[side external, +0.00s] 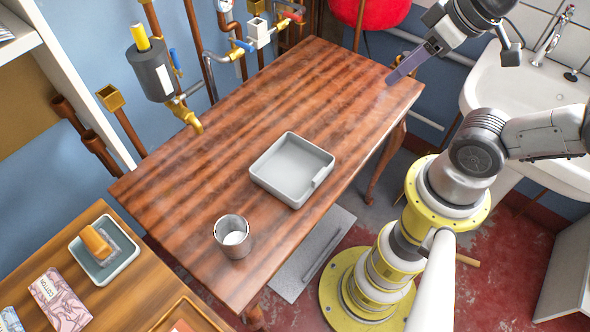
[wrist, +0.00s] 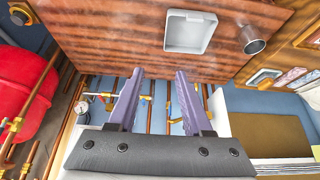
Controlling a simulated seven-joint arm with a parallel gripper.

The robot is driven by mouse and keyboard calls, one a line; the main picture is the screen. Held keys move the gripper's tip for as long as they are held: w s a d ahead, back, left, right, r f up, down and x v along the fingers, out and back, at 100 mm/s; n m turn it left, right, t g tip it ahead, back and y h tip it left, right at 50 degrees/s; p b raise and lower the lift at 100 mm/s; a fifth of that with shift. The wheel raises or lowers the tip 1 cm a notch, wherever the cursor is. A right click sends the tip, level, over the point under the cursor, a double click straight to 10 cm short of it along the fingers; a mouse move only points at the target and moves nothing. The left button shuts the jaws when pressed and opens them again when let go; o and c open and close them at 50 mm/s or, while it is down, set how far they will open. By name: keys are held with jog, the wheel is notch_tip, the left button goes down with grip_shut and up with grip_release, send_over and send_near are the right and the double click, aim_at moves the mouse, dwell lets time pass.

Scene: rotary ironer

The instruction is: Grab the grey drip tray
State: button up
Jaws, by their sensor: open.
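The grey drip tray (side external: 288,172) is a shallow, square, empty tray lying flat on the dark wooden table, near its middle. It also shows in the wrist view (wrist: 189,34) at the top, beyond the fingertips. My gripper (side external: 394,76) is above the far right end of the table, well apart from the tray. Its two purple fingers are open with nothing between them, as the wrist view (wrist: 160,75) shows.
A metal cup (side external: 232,238) stands on the table (side external: 330,90) near the tray. Pipes and a brass tap (side external: 190,118) line the table's back edge. A smaller grey tray (side external: 118,262) with an orange-topped item sits on the lower-left wooden surface. The table's right half is clear.

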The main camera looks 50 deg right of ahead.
jog(key=m+g, duration=0.6)
jog(key=m, duration=1.2)
send_over(320, 174)
notch_tip(320, 174, down, 14)
jog(key=f, duration=0.8)
jog(key=shift+w+d+f, duration=0.15)
jog(key=shift+w+f, duration=0.05)
jog(key=shift+f, duration=0.15)
jog(key=shift+s+f, duration=0.15)
jog(key=shift+f, duration=2.4)
grip_shut()
